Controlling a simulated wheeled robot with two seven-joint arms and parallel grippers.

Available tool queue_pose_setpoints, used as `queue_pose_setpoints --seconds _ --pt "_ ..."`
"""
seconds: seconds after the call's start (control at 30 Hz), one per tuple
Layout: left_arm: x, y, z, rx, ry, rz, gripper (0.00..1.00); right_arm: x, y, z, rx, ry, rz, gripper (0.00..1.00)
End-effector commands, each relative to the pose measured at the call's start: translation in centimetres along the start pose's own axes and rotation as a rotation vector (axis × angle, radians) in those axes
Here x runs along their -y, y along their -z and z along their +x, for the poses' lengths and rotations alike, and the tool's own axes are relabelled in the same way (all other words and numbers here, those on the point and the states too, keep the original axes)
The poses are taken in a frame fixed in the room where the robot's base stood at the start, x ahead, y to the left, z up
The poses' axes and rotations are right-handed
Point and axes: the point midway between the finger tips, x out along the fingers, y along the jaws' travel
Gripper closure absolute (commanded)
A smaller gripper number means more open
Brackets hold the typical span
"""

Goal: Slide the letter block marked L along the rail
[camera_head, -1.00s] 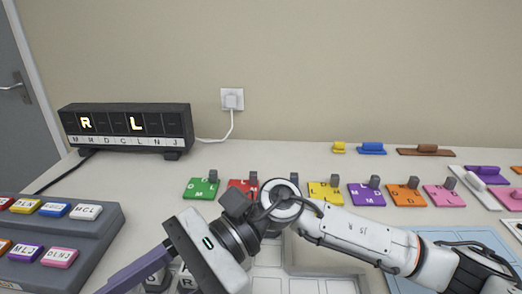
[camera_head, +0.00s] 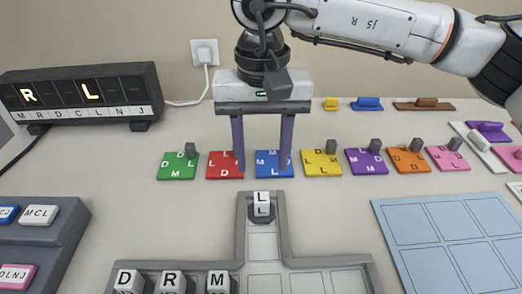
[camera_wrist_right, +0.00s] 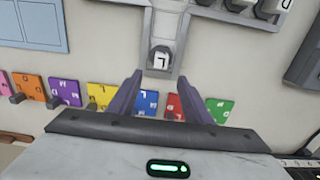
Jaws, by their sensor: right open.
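The white letter block marked L (camera_head: 262,205) sits at the far end of the narrow stem of the grey rail tray (camera_head: 241,240). In the right wrist view the L block (camera_wrist_right: 161,58) lies beyond the fingertips. My right gripper (camera_head: 263,168) is open, its two purple fingers pointing down behind the block, over the red and blue cards. In the wrist view the gripper (camera_wrist_right: 134,83) has nothing between its fingers. Blocks D (camera_head: 129,281), R (camera_head: 173,281) and M (camera_head: 218,282) stand in the tray's near left part. My left gripper is not in view.
A row of coloured cards with grey tabs, including a green card (camera_head: 177,167), lies behind the tray. A blue gridded panel (camera_head: 447,235) lies right, a grey key box (camera_head: 45,240) left.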

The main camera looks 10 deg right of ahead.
Motion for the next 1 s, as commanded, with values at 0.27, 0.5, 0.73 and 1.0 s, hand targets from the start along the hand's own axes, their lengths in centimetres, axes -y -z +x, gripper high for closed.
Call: queue_pose_setpoints --seconds 0.27,0.5,0.73,1.0 --pt "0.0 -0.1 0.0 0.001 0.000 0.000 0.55 0.0 -0.1 2.5 0.003 0.000 0.001 0.55" --pt "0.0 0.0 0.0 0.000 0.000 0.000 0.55 0.0 -0.1 6.8 0.003 0.001 0.002 0.55" --pt "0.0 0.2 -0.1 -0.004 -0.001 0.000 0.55 0.1 -0.1 9.6 0.002 0.002 0.003 0.55" --pt "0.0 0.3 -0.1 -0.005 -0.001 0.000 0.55 0.1 -0.1 10.3 0.001 0.002 0.003 0.55"
